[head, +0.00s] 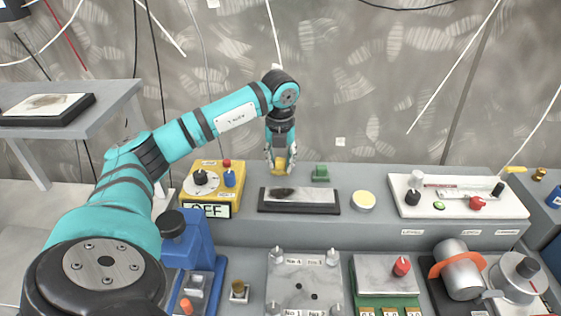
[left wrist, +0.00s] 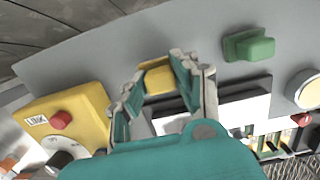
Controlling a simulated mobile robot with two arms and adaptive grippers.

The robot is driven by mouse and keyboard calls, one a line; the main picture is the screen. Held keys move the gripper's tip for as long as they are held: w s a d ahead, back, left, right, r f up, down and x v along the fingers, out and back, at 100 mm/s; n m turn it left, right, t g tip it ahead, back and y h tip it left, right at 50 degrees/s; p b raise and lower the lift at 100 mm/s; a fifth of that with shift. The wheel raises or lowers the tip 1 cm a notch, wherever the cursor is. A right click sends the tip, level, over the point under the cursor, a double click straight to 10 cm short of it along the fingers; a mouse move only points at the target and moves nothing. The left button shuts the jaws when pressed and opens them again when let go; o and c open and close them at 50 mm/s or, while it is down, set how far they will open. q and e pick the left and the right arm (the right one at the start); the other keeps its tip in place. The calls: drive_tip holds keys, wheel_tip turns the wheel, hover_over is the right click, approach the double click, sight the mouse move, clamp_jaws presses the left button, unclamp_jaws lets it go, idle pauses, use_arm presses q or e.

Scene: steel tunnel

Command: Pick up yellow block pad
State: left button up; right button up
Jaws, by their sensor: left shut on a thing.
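The yellow block pad (head: 279,164) is at the back of the grey bench, just behind a dark-framed plate. My left gripper (head: 280,166) reaches down over it with its fingers shut on the pad's sides. In the left wrist view the yellow pad (left wrist: 158,78) sits between the two fingertips (left wrist: 156,80). Its lower part is hidden by the fingers, and I cannot tell whether it touches the bench. My right gripper is not in view.
A green block (head: 320,172) stands close to the right of the gripper. A yellow control box (head: 211,188) is to the left. The dark-framed plate (head: 299,207) lies in front, with a round cream-topped tin (head: 363,201) beside it. A white panel (head: 457,196) is farther right.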

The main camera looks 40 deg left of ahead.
use_arm(q)
wheel_tip(320, 180, up, 2)
drive_tip(key=shift+r+p, duration=0.1)
drive_tip(key=shift+p, duration=0.35)
drive_tip(key=s+d+p, duration=0.1)
drive_tip(key=s+d, duration=0.7)
drive_tip(key=d, duration=0.5)
drive_tip(key=shift+s+d+r+p, duration=0.2)
drive_tip(key=shift+d+r+p, duration=0.15)
drive_tip(key=shift+r, duration=0.1)
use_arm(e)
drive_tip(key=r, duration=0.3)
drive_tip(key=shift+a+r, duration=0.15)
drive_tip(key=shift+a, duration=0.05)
